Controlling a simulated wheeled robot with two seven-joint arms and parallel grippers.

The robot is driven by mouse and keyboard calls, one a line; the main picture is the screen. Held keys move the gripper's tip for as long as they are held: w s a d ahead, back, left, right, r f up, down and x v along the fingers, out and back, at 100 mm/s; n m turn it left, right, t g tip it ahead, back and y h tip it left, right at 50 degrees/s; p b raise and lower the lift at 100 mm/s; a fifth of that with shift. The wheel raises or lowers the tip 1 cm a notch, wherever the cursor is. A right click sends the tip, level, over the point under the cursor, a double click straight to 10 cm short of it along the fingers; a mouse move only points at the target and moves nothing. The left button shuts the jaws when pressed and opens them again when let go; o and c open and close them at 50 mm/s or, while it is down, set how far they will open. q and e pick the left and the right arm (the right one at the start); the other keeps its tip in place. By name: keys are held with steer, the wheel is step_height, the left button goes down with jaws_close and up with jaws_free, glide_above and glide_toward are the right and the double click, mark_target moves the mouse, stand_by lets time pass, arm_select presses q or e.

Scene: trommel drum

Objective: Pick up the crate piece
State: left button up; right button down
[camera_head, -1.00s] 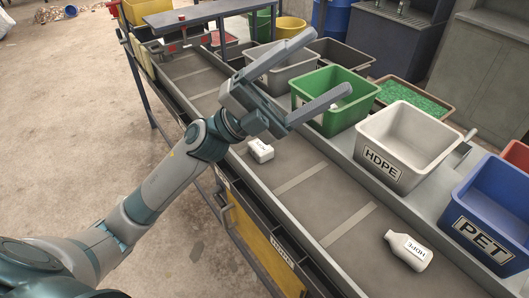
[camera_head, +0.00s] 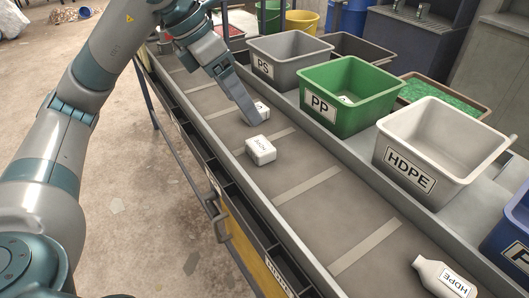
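A white block (camera_head: 260,150) with a printed label lies on the grey belt. A second small white piece (camera_head: 263,109) lies just behind it, partly hidden by a finger of my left gripper (camera_head: 249,116). I cannot tell which of them is the crate piece. My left gripper points down at the belt, its fingertip beside the second piece, on its left. I see the fingers nearly edge-on, so their gap and any contact are hidden. A white HDPE bottle (camera_head: 443,278) lies on the belt at lower right. My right gripper is not in view.
Labelled bins stand along the belt's far side: grey PS (camera_head: 290,47), green PP (camera_head: 372,83), white HDPE (camera_head: 461,120) and a blue one (camera_head: 514,243) at the right edge. The belt (camera_head: 330,212) is clear between the block and the bottle.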

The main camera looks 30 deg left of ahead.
arm_select(q)
steer(key=a, duration=0.2)
steer(key=a+y, duration=0.1)
steer(key=shift+w+r+n, duration=0.25)
steer(key=shift+r+n, duration=0.05)
steer(key=shift+n, duration=0.1)
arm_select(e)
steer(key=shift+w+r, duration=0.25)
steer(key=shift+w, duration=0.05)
arm_select(q)
steer(key=shift+f, duration=0.15)
glide_above(258, 143)
steer(key=s+a, duration=0.1)
steer(key=s, duration=0.1)
steer(key=f, duration=1)
steer(key=shift+s+a, duration=0.1)
steer(key=shift+a, duration=0.1)
steer(key=shift+w+d+f, duration=0.1)
steer(key=shift+w+f, duration=0.1)
steer(key=shift+f, duration=0.3)
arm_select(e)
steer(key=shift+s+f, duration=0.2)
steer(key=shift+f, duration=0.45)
